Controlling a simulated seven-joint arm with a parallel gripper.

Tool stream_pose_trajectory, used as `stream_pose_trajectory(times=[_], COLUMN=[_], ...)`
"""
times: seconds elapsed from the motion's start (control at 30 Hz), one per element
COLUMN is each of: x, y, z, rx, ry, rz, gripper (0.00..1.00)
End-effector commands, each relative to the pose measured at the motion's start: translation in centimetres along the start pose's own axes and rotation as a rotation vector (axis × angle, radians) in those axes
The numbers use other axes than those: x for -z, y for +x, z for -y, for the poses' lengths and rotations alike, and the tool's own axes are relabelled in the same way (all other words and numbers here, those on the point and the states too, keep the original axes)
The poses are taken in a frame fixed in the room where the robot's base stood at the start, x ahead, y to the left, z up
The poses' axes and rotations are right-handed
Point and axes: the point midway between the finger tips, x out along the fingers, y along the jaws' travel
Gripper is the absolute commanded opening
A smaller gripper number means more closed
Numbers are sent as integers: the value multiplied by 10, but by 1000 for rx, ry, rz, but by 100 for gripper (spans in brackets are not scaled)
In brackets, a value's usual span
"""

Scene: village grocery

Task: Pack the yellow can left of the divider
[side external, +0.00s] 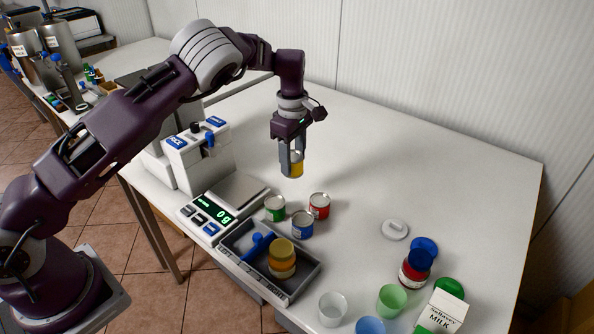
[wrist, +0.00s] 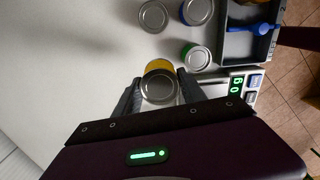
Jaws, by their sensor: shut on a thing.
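The yellow can (side external: 296,170) is held upright between the fingers of my gripper (side external: 291,163), above the white counter, apart from the tray. In the wrist view the can (wrist: 159,84) shows its metal lid, with a finger on each side. The grey tray (side external: 301,290) stands at the counter's front, beside the scale. The tray (wrist: 240,46) also shows in the wrist view.
Green (side external: 275,208), blue (side external: 302,225) and red (side external: 319,206) cans stand between my gripper and the tray. A scale (side external: 208,213) reads 0 g. Cups (side external: 332,309), a jar (side external: 411,275) and a milk carton (side external: 441,310) stand front right. The counter's back right is clear.

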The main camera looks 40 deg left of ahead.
Motion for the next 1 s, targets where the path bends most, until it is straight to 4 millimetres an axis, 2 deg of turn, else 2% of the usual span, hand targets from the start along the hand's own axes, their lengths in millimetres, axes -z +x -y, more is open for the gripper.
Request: stream_pose_trajectory(times=[0.17,0.3,0.4,0.5,0.67,1.0], x=[12,12,12,12,12,13], y=[3,9,11,12,18,65], z=[58,118,154,177,188,188], rx=[4,0,-1,-3,-1,1], ry=[-19,25,66,97,115,111], rz=[6,6,5,2,1,1], gripper=[2,2,2,2,2,2])
